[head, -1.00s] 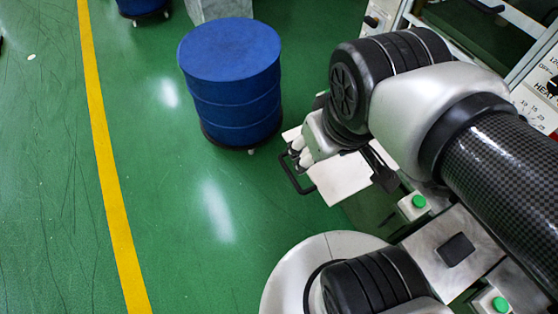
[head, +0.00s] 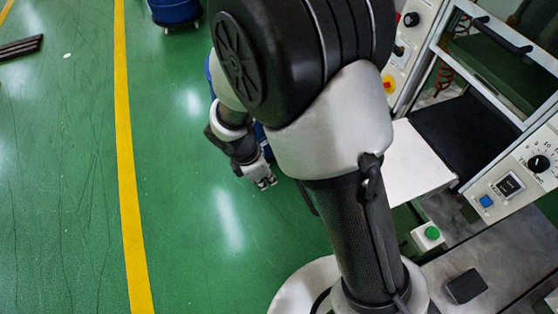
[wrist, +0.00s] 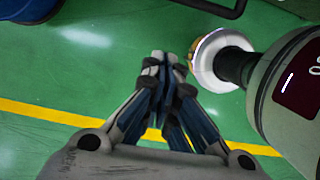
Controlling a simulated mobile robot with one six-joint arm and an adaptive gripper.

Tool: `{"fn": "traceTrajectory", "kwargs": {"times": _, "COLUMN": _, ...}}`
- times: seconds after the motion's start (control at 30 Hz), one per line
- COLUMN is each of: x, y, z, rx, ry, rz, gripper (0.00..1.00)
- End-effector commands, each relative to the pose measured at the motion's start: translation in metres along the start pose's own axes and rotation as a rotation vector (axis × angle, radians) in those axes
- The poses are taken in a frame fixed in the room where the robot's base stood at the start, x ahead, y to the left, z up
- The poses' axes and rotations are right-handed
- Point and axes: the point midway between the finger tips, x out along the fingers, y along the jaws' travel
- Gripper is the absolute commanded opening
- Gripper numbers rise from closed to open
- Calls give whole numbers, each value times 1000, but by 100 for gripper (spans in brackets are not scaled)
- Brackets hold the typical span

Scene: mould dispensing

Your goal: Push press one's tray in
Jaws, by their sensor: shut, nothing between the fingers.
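The press tray (head: 412,168) is a pale flat plate sticking out of the press front (head: 520,172) in the head view. My arm hides its left part. A bit of its black handle (head: 308,199) shows left of my arm. The handle bar (wrist: 215,8) seems to show at the top edge of the wrist view. My gripper (head: 268,183) is shut and empty, left of the tray on the handle side and apart from it. Its closed fingertips (wrist: 164,60) show over green floor in the wrist view.
A blue drum (wrist: 28,8), mostly hidden behind my arm in the head view, stands close to my gripper. Another drum (head: 174,10) stands farther back. A green button box (head: 430,236) is near the tray. Open floor lies left, with a yellow line (head: 128,190).

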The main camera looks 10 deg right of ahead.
Motion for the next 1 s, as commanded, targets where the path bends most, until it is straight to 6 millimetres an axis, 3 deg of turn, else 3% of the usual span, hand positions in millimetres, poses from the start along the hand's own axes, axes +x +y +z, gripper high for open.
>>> {"fn": "traceTrajectory", "kwargs": {"times": 0.5, "x": 101, "y": -2, "z": 0, "rx": 4, "ry": 0, "rz": -5, "gripper": 0}}
{"fn": "traceTrajectory", "kwargs": {"times": 0.73, "x": 99, "y": -1, "z": 32, "rx": 8, "ry": 1, "rz": -1, "gripper": 0}}
{"fn": "traceTrajectory", "kwargs": {"times": 1.0, "x": 99, "y": -1, "z": 41, "rx": 5, "ry": 1, "rz": -1, "gripper": 0}}
